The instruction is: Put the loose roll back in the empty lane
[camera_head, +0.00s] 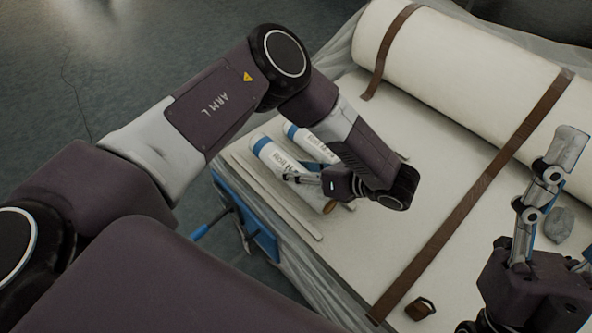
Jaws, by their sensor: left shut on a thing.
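Two white rolls with blue bands and "Roll" lettering lie side by side on the pale bed left of centre. The nearer roll (273,157) runs down and right under my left gripper (300,178). The farther roll (303,136) is partly hidden by my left forearm. My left gripper points left with its fingers across the nearer roll and is shut on it. Thin pale strips (278,200) lie alongside on the bed's left; which gap is the empty lane I cannot tell. My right gripper (565,210) is at the right edge, partly cut off, apart from the rolls.
A large white bolster (470,75) with brown straps (480,185) lies across the back. A grey stone (558,225) is by my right gripper. A small brown buckle-like piece (420,308) lies at the front. A blue fitting (250,225) is at the left edge. The middle bed is clear.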

